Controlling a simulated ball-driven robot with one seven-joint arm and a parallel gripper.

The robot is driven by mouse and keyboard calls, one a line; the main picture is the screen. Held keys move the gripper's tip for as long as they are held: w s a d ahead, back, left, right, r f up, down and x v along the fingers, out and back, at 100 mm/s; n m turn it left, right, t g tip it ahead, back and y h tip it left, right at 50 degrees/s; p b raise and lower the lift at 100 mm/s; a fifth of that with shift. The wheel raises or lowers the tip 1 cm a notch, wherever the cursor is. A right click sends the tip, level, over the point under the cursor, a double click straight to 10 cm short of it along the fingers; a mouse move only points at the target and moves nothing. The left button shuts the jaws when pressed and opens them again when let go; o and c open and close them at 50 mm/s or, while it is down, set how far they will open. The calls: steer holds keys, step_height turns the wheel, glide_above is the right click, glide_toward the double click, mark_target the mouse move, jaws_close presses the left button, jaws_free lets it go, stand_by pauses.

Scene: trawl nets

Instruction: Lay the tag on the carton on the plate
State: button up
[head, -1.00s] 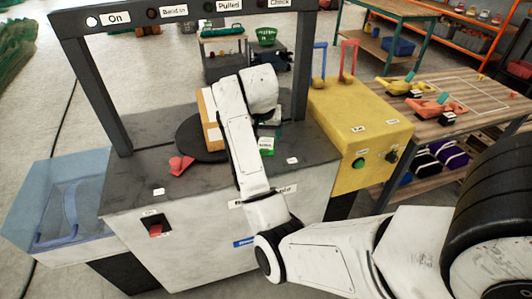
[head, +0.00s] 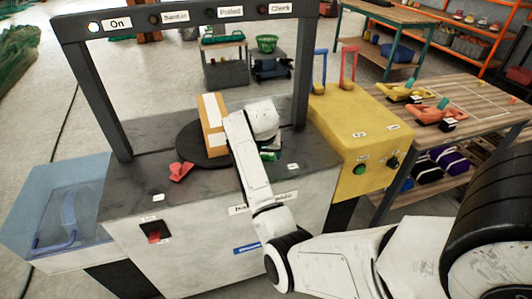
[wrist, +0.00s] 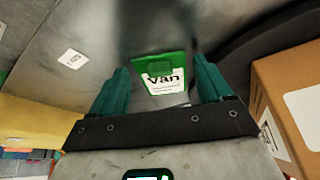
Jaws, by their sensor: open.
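The tag (wrist: 165,88) is a green card with a white face reading "Van", lying on the grey machine top. In the head view its green edge (head: 268,156) shows beside my arm. My gripper (wrist: 162,72) is open, with a green finger on either side of the tag and nothing held. In the head view my arm hides the fingers. The carton (head: 211,124) is a brown box with white labels, upright on the dark round plate (head: 190,150), left of my gripper. In the wrist view the carton (wrist: 290,90) stands at the right.
A red object (head: 181,172) lies on the machine top in front of the plate. A dark frame (head: 105,95) with a lit "On" lamp spans over it. A yellow box (head: 360,125) with a green button adjoins at the right. A blue clear bin (head: 60,210) is at the left.

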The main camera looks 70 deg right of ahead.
steer(key=shift+f, duration=0.1)
steer(key=c, duration=0.9)
